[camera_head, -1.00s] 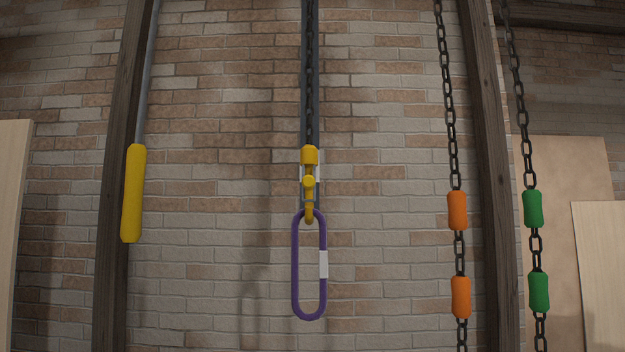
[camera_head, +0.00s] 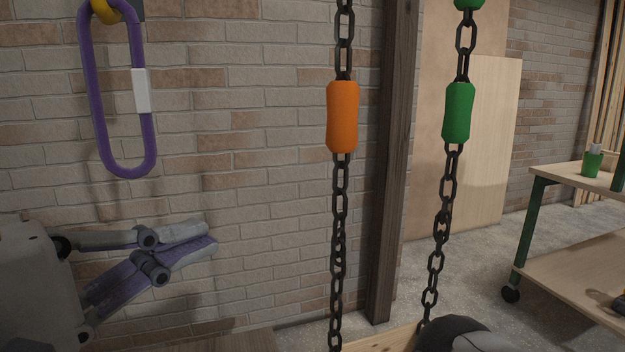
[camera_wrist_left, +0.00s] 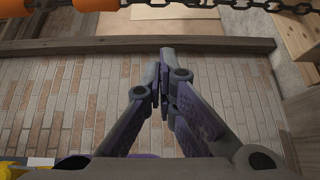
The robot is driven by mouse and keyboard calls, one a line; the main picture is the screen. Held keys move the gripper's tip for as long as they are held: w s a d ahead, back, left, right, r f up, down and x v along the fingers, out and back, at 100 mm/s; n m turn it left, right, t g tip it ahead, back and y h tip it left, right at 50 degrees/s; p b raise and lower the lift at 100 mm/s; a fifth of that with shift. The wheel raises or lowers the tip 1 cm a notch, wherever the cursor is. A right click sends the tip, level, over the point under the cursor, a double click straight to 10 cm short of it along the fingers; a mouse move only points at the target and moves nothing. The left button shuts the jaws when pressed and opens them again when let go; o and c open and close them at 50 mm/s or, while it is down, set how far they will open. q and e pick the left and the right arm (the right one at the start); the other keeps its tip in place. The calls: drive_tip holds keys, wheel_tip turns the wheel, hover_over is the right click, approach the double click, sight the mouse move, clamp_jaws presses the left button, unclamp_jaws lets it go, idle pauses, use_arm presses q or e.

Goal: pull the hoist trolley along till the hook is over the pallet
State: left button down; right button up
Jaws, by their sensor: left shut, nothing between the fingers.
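The yellow hook (camera_head: 106,12) is cut off at the top left of the head view. A purple oblong link (camera_head: 149,150) with a white tag hangs from it. My left gripper (camera_head: 210,235) is below and to the right of the link, apart from it. Its fingers are together and empty; they also show in the wrist view (camera_wrist_left: 165,60). Two hand chains hang to its right, one with an orange grip (camera_head: 342,116), one with a green grip (camera_head: 458,112). The trolley is out of view. I cannot make out the pallet for certain. My right gripper is not in view.
A pale wooden edge (camera_head: 385,341) shows at the bottom of the head view, partly hidden by a dark rounded shape. A dark post (camera_head: 393,170) stands behind the chains. A wheeled workbench (camera_head: 560,178) is at right. Brick wall lies behind the gripper.

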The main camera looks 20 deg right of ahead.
use_arm(q)
drive_tip(key=w+d+r, duration=0.2)
drive_tip(key=w+d, duration=0.2)
drive_tip(key=d, duration=0.7)
drive_tip(key=shift+w+d+h, duration=0.3)
drive_tip(key=shift+d, duration=0.15)
